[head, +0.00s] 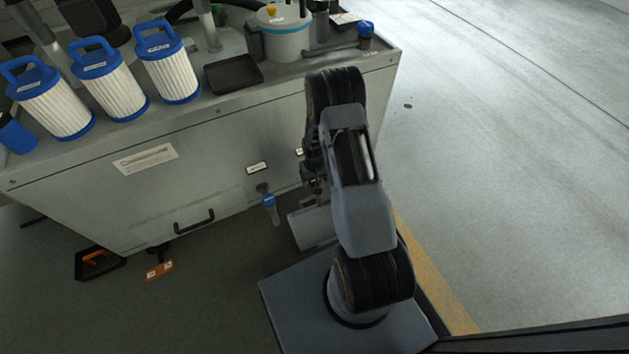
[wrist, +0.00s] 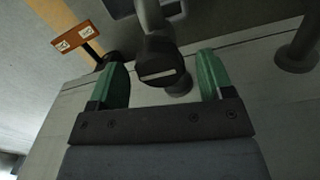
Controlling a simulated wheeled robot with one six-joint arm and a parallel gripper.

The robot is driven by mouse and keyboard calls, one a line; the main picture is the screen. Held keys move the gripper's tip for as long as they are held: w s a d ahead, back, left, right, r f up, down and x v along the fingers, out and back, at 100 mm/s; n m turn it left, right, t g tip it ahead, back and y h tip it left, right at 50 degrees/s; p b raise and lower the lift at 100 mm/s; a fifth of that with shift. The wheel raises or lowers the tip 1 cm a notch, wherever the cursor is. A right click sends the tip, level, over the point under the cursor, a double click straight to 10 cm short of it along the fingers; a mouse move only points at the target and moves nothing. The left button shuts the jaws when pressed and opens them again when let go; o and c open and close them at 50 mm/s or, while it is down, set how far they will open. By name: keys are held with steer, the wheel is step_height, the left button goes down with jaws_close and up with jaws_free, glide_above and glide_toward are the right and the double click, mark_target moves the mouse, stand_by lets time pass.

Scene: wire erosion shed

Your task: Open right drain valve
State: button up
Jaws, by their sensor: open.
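In the wrist view my gripper (wrist: 163,62) is open, its two green fingers apart. A dark rounded fitting (wrist: 157,72) with a pale bar shows between the fingers. Its depth and any contact are unclear. An orange plate with white labels (wrist: 76,38) on a dark stem lies beyond the left fingertip, outside the jaws. I cannot tell which is the right drain valve. In the head view a blue-topped tap (head: 269,205) hangs on the cabinet front, and an orange tag (head: 160,270) shows low at left. My arm hides the cabinet's right front.
The grey cabinet (head: 70,195) carries white pleated filters with blue handles (head: 168,66) and a round pot (head: 286,38). A drawer handle (head: 181,222) sticks out of its front. A black tray (head: 97,263) lies at lower left. The floor to the right is clear.

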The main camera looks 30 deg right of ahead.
steer(key=shift+f, duration=0.1)
steer(key=shift+c, duration=0.2)
steer(key=c, duration=0.9)
steer(key=shift+n, duration=0.3)
steer(key=n+p, duration=0.1)
steer(key=n, duration=1.1)
steer(key=shift+n+p, duration=0.3)
steer(key=shift+n, duration=0.1)
steer(key=o, duration=0.9)
